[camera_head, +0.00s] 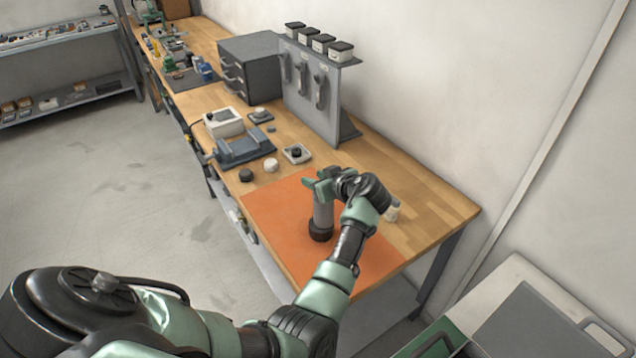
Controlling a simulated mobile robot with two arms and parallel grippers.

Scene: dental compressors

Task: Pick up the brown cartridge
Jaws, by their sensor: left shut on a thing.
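A cylinder with a dull grey body and a wider black lower end (322,216) is upright over the orange mat (281,215). It is the only cartridge-like thing I can make out, and its colour looks more grey than brown. My left gripper (322,184) comes in from the right side of the cylinder and is shut on its upper part. The fingers hide the top of it. I cannot tell if its black end touches the mat. My right gripper is not in view.
A small whitish bottle (392,212) stands just right of my left wrist. Black and white round pieces, a small tray (297,154) and a grey fixture (244,149) lie behind the mat. A grey tool panel (312,97) stands farther back. The bench's right end is clear.

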